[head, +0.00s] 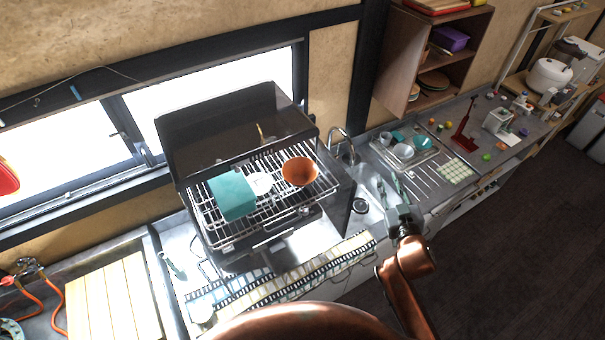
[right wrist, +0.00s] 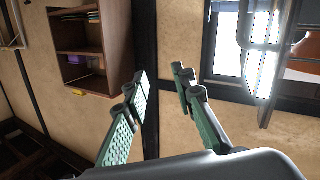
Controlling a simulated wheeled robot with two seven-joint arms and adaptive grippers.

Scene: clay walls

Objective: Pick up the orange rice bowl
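The orange rice bowl (head: 299,172) sits on the wire rack of the dish dryer, at the right end of the rack. A small white item (head: 260,183) and a teal box-like item (head: 233,195) are on the same rack to its left. My right gripper (head: 388,188) is to the right of the dryer, apart from the bowl, over the sink area. In the right wrist view its two green-padded fingers (right wrist: 158,88) are spread with nothing between them. My left gripper is not in view.
The dryer's dark raised lid (head: 235,130) stands behind the rack. A faucet (head: 343,140) and a dish tray (head: 405,150) are right of it. A wooden shelf (head: 440,60) hangs on the wall. A wooden board (head: 112,300) lies at the lower left.

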